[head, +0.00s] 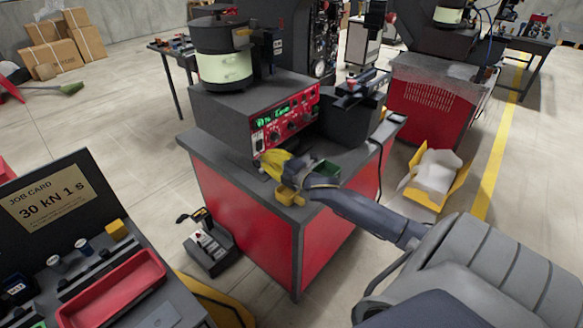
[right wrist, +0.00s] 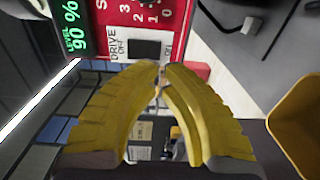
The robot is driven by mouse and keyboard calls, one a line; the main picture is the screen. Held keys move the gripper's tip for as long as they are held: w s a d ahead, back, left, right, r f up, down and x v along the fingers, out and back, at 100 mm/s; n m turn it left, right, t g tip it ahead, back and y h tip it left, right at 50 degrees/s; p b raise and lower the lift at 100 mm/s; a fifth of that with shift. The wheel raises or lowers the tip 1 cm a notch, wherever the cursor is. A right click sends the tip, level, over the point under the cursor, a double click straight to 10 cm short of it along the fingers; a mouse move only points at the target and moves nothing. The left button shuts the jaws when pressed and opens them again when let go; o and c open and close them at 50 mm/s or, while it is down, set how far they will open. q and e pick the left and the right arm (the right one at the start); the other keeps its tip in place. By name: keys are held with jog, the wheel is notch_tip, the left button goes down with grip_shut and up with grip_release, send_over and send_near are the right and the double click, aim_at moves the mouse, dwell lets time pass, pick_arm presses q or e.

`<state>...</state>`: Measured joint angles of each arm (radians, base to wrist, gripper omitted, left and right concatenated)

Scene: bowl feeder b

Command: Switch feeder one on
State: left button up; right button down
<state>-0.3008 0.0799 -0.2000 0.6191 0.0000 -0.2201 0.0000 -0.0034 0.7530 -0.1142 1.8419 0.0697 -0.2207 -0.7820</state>
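The near bowl feeder has a dark bowl with a pale green band (head: 225,68) on a grey housing. Its red control panel (head: 311,101) has a green lit display and knobs. The panel also shows in the right wrist view (right wrist: 112,12), with a black rocker switch (right wrist: 145,48) labelled DRIVE, OFF and ON. My right gripper (head: 268,160) has yellow fingers and is just below the panel's lower left end. In the right wrist view its fingertips (right wrist: 162,66) meet just below the switch, with nothing seen between them. I cannot tell whether they touch the panel. My left gripper is not in view.
A second feeder on a red cabinet (head: 430,100) stands at the back right. A job card board (head: 50,200) and red tray (head: 112,290) are at lower left. A yellow box (head: 455,188) lies on the floor.

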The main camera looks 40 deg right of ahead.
jog(key=s+d, duration=0.1)
jog(key=s, duration=0.8)
jog(key=shift+s+d+f, duration=0.2)
jog(key=shift+s+f, duration=0.05)
jog(key=shift+f, duration=0.05)
